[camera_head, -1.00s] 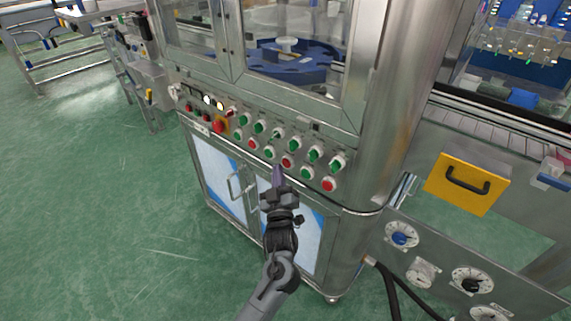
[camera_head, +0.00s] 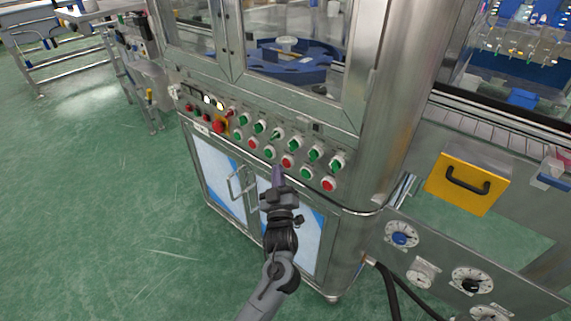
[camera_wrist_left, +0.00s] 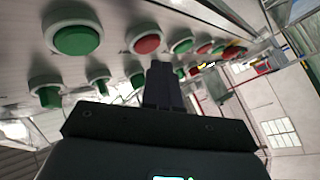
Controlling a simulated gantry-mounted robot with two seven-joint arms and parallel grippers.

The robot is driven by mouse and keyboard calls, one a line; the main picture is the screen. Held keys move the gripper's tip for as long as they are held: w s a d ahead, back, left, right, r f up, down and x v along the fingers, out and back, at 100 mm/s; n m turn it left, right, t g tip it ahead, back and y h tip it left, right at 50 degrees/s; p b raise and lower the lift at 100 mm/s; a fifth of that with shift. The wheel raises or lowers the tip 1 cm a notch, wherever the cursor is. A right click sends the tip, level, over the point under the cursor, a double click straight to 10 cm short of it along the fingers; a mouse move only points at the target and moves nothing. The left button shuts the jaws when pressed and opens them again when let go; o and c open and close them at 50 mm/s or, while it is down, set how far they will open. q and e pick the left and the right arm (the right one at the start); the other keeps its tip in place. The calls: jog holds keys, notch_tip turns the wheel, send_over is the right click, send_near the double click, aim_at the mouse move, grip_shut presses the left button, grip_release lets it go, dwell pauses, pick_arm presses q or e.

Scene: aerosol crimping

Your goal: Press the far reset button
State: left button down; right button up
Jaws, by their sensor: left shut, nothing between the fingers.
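The control panel (camera_head: 262,140) of the steel machine carries rows of green and red buttons and switches. In the lower row of the head view are a red button (camera_head: 287,161), a green button (camera_head: 270,152) and a red button (camera_head: 329,185) at the right end. No readable label tells which one is the far reset button. My left gripper (camera_head: 278,172) is shut and empty, its tip just in front of the lower row. In the left wrist view its tip (camera_wrist_left: 160,72) points at a red button (camera_wrist_left: 146,43), with a large green button (camera_wrist_left: 77,39) beside it. Contact is unclear.
Cabinet doors with a handle (camera_head: 236,186) are below. A yellow drawer front (camera_head: 468,184) and dials (camera_head: 402,235) are at the right. Green floor is open at the left.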

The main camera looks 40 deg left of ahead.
pick_arm(q)
jog(key=shift+w, duration=0.45)
dwell(0.4)
jog(key=shift+w, duration=0.4)
dwell(0.6)
dwell(0.3)
jog(key=shift+s+p, duration=0.7)
jog(key=shift+s, duration=0.15)
jog(key=shift+s+a+p, duration=0.15)
jog(key=shift+s+p, duration=1.65)
jog(key=shift+s, duration=0.7)
